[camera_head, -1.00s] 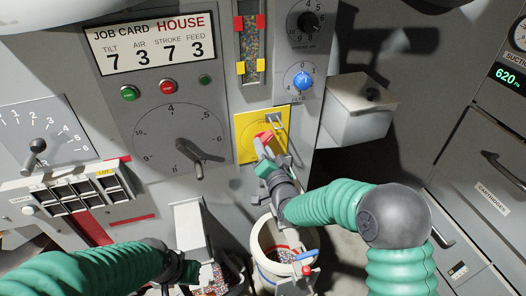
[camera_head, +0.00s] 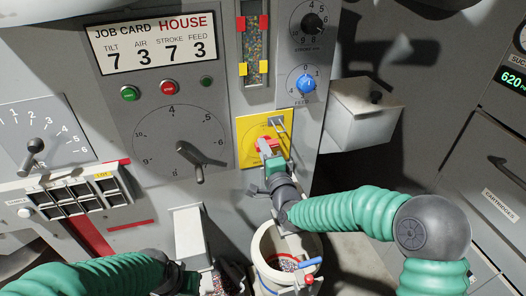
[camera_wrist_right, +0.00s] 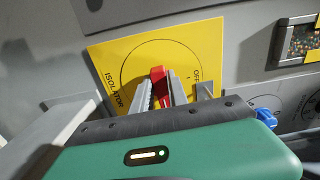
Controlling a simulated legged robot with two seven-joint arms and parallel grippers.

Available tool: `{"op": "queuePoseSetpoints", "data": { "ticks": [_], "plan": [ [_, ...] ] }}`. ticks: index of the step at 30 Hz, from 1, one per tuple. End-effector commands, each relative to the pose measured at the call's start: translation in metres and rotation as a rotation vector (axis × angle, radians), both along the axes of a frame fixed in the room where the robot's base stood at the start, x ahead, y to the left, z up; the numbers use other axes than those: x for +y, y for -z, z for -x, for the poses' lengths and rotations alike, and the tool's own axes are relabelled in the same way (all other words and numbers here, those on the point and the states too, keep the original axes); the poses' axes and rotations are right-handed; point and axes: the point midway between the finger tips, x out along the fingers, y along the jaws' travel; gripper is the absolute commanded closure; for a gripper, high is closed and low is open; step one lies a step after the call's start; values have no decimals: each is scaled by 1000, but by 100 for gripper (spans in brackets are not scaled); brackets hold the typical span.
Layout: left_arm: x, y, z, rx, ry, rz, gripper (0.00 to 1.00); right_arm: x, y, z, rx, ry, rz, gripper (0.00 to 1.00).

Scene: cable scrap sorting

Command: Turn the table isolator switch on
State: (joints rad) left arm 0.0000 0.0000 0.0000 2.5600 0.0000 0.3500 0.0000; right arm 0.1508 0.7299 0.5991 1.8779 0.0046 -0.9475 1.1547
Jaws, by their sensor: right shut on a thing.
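The isolator switch is a yellow plate (camera_head: 246,129) on the machine's front with a red handle (camera_head: 268,143) at its middle. In the right wrist view the yellow plate (camera_wrist_right: 205,48) reads "ISOLATOR" and "OFF", with a black circle around the red handle (camera_wrist_right: 158,76). My right gripper (camera_head: 267,150) is at the plate, its fingers (camera_wrist_right: 160,90) shut on the red handle. The handle is partly hidden between the fingers. A small metal hasp (camera_head: 275,122) sits at the plate's upper right. My left arm shows at the lower left; its fingers cannot be made out.
A white bucket (camera_head: 262,243) stands below my right arm. A grey box (camera_head: 362,118) juts out right of the switch. The blue feed knob (camera_head: 305,84) is above it, and a large dial lever (camera_head: 190,160) is to its left.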

Motion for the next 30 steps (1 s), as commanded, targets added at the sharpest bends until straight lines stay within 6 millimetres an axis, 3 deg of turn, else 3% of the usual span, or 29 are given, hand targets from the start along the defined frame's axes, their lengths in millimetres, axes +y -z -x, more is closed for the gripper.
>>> {"op": "queuePoseSetpoints", "data": {
  "ticks": [18,19,23,30],
  "plan": [
    [0,1,0,0,0,0,100,-3,2,-1,19,4,-40,100],
    [0,1,0,0,0,0,100,-3,2,-1,19,4,-40,78],
    [0,1,0,0,0,0,100,-2,2,0,18,4,-40,61],
    [0,1,0,0,0,0,100,-1,1,0,15,2,-40,59]
  ]
}}
